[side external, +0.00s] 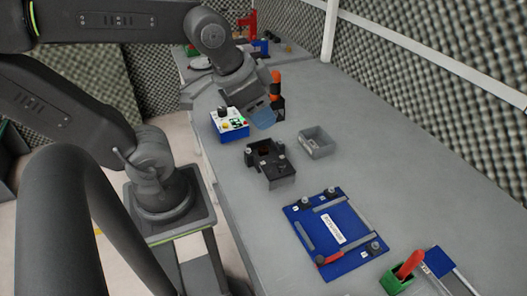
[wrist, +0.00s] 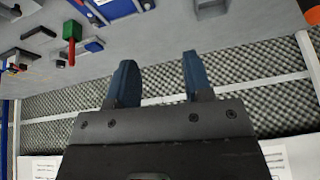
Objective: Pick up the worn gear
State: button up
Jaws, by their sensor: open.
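I cannot make out a worn gear for certain in either view. A black fixture (side external: 283,177) with a dark brownish recess stands on the grey bench, and a small open grey bin (side external: 316,143) stands to its right. My gripper (side external: 263,118) is above the bench, behind the black fixture, with its blue fingers pointing down. In the wrist view my gripper (wrist: 157,72) has its two blue fingers well apart, with nothing between them.
A blue control box (side external: 232,127) with knobs stands left of my gripper. A blue plate fixture (side external: 306,250) with grey bars and a red clamp lies nearer the camera. A green block with a red handle (side external: 404,272) is at the lower right. Bare bench (side external: 375,160) lies right of the bin.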

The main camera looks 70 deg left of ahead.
jog(key=w+a+f+m+g, duration=0.3)
jog(key=w+a+f+m, duration=0.25)
jog(key=a+m, duration=0.3)
jog(key=m+g, duration=0.2)
jog(key=m, duration=0.8)
send_near(263, 149)
notch_tip(263, 149, down, 4)
jog(key=shift+w+d+r, duration=0.1)
jog(key=shift+r, duration=0.1)
jog(key=shift+f, duration=2.85)
jog(key=shift+c, duration=0.2)
jog(key=c, duration=0.7)
jog(key=shift+o, duration=0.2)
jog(key=shift+r, duration=0.15)
